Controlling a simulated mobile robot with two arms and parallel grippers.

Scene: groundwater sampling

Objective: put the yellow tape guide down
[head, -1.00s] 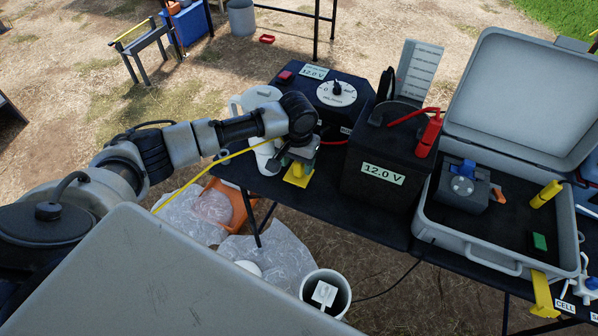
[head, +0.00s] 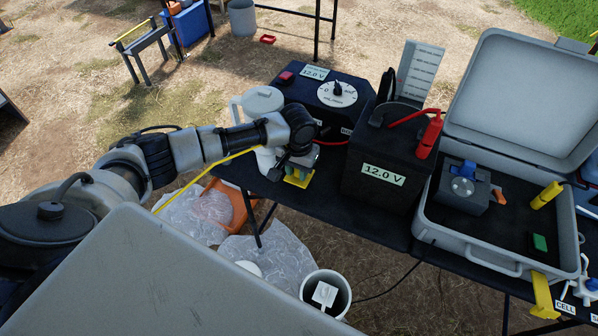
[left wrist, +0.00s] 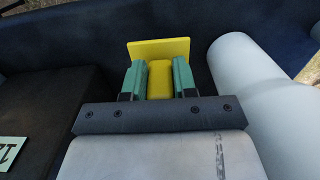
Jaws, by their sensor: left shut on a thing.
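The yellow tape guide (head: 297,180) is at the near edge of the dark table (head: 325,203), left of the 12.0 V battery. In the left wrist view the yellow tape guide (left wrist: 159,50) shows a flat plate and a block. My left gripper (left wrist: 159,80) has its green fingers on both sides of the block, shut on it. In the head view my left gripper (head: 294,166) hangs over the table edge. I cannot tell if the guide touches the table. My right gripper is not in view.
The battery (head: 378,178) stands right of the gripper, and a white jug (head: 262,104) stands behind it. A black controller box (head: 331,100) sits further back. An open grey case (head: 455,250) is at the right. A white bucket (head: 326,292) is below the table.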

